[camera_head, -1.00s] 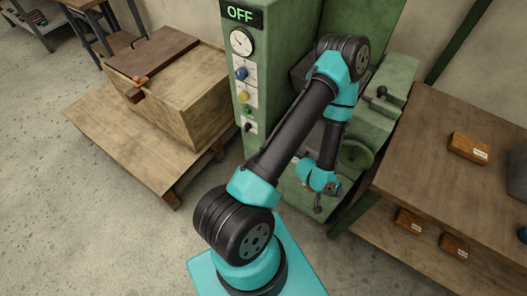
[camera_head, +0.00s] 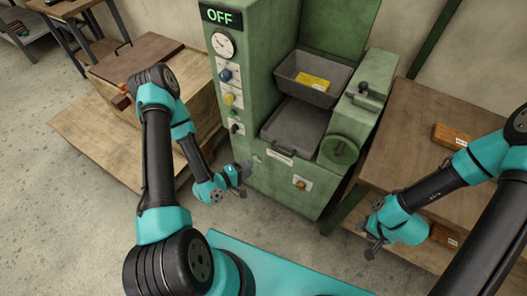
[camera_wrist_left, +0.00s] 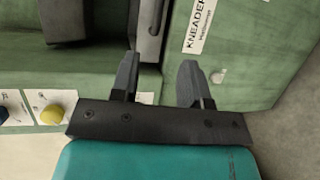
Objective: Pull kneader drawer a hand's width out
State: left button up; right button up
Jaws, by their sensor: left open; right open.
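The green kneader machine (camera_head: 266,185) stands in the middle with its display reading OFF. A grey, shallow drawer-like tray (camera_head: 297,124) sits in its front, below a grey bin (camera_head: 330,97) with a yellow label. My left gripper (camera_head: 243,178) is open and empty, in front of the machine's lower left front, below and left of the tray. In the left wrist view, its open fingers (camera_wrist_left: 157,78) point toward the green front, near a grey edge (camera_wrist_left: 150,42) and a KNEADER label (camera_wrist_left: 200,24). Contact cannot be told. My right gripper (camera_head: 370,238) is open and empty at the right.
A wooden table (camera_head: 420,110) at the right carries a brown block (camera_head: 452,136). A wooden crate (camera_head: 110,82) stands on a low platform (camera_head: 85,133) at the left. A round green part (camera_head: 339,150) sits right of the tray. The floor before the machine is clear.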

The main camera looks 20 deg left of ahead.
aim_at(281, 152)
pick_arm(q)
jog(key=shift+w+d, duration=0.15)
jog(key=x, duration=1.7)
grip_shut()
dwell(0.3)
